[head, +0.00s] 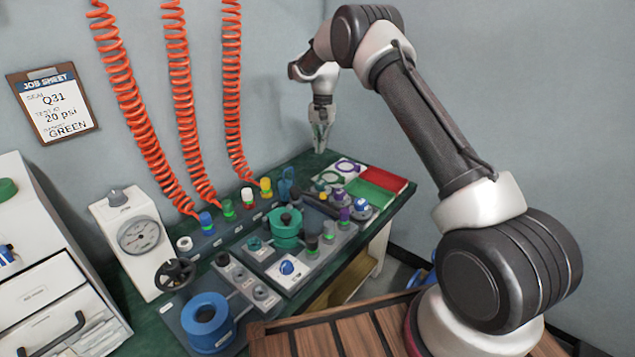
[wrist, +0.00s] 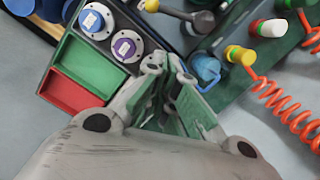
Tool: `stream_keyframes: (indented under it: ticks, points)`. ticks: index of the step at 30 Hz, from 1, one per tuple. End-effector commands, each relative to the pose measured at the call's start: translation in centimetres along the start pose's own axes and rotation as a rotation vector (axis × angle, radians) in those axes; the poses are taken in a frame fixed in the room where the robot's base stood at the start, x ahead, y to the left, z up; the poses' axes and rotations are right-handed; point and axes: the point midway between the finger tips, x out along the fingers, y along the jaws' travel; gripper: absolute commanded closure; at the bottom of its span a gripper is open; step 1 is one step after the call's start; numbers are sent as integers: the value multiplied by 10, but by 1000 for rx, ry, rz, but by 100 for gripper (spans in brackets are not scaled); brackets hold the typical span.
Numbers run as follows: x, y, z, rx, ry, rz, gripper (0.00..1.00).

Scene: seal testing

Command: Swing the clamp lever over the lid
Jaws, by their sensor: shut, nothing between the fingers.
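My gripper (head: 320,146) is shut and empty, pointing down above the far end of the bench. In the wrist view its green-padded fingers (wrist: 170,70) are together. A dark lever-like bar (head: 318,206) lies beside the green cylinder; I take it for the clamp lever. A grey rod with a yellow ball end (wrist: 180,13), probably the same lever, shows at the top of the wrist view. The green cylinder (head: 285,240) has a dark knob on top, which may be the lid. My gripper is apart from both. The lever's pivot is not clear.
Red and green trays (head: 375,185) lie at the bench's far right end. White-based round parts (head: 361,208) stand nearby. A blue fitting (wrist: 205,68) is close to my fingers in the wrist view. Orange coiled hoses (head: 180,110) hang at the back. A gauge box (head: 138,237) stands left.

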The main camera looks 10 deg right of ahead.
Motion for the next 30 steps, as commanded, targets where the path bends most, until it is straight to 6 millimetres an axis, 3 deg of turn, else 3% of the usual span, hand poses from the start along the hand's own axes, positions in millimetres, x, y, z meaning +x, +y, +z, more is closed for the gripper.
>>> stream_keyframes:
  ticks: [10, 24, 30]
  points:
    - [12, 1, 0, -2, -2, 2, 100]
    - [104, 1, 1, -3, -2, 2, 100]
    - [120, 1, 24, -4, -1, 2, 100]
